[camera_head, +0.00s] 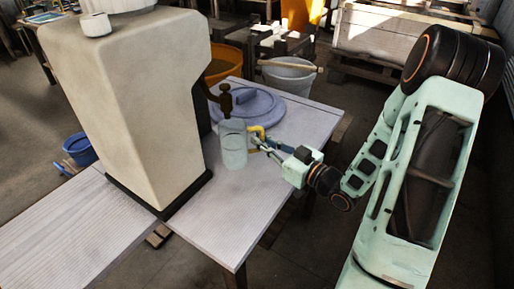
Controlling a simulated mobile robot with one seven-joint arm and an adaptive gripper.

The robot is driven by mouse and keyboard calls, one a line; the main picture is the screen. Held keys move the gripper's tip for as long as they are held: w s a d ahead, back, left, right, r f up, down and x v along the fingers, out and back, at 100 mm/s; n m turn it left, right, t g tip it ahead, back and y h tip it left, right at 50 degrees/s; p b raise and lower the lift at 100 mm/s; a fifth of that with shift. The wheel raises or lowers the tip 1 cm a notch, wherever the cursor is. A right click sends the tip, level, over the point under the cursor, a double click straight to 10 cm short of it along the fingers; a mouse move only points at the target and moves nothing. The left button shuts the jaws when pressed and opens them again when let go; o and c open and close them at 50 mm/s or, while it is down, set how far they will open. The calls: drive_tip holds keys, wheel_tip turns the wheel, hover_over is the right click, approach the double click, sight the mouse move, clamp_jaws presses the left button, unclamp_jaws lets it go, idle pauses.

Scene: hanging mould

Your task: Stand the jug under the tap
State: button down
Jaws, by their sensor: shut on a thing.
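The jug (233,150) is a pale green-blue cylinder with a yellow handle on its right side. It looks upright, over the grey table by the beige stand. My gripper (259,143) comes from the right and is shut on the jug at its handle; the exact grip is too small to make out. The dark brown tap (225,98) sticks out from behind the beige stand and shows just above the jug's top. I cannot tell whether the jug is straight below it or whether its base touches the table.
The tall beige stand (130,95) blocks the view on the left. A blue-purple round lid-like thing (262,104) lies on the table (215,215) behind the jug. An orange bucket (222,65) and a white bucket (290,78) stand beyond. The table's front is clear.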

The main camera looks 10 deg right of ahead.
drive_tip(key=f, duration=0.1)
drive_tip(key=w+f, duration=0.1)
drive_tip(key=a+f+b, duration=0.1)
drive_tip(key=shift+w+f, duration=0.25)
drive_tip(key=shift+f+b, duration=0.6)
drive_tip(key=shift+b, duration=0.05)
drive_tip(key=c, duration=2)
unclamp_jaws()
drive_tip(key=shift+c, duration=0.2)
drive_tip(key=shift+r, duration=0.1)
